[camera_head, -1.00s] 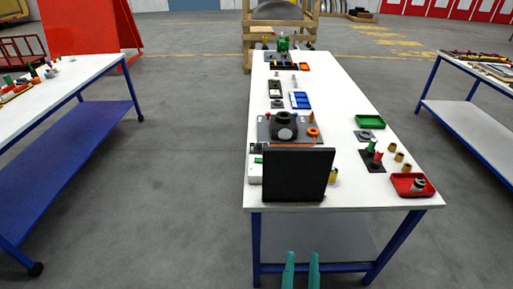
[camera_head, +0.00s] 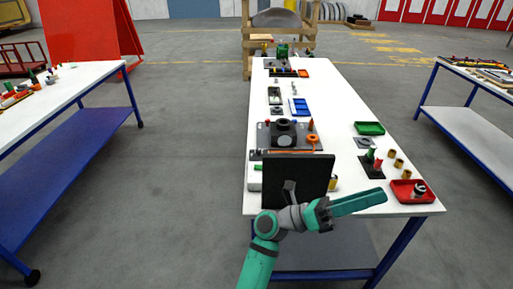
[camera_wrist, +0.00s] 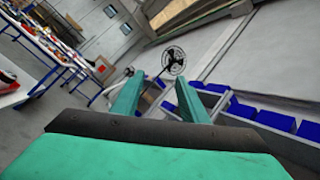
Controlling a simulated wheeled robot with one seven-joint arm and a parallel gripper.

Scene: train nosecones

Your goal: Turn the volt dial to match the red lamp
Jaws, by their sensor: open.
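My gripper (camera_head: 360,202) is raised in front of the table's near edge and points right. Its two teal fingers also show in the wrist view (camera_wrist: 160,82), spread apart with nothing between them. A black upright panel (camera_head: 297,178) stands at the near end of the table, just behind my arm; it hides what lies behind it. A pale box (camera_head: 254,184) shows partly at the panel's left edge, with a small green piece near it. I cannot make out the volt dial or its scale. A small red spot (camera_head: 267,122) shows farther back; I cannot tell whether it is a lamp.
The white table (camera_head: 345,100) carries a dark plate with a round black part (camera_head: 284,134), an orange ring (camera_head: 312,139), a green tray (camera_head: 370,128), and a red tray (camera_head: 412,192) at the near right. The wrist view shows blue bins (camera_wrist: 272,119) and a fan (camera_wrist: 173,61).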

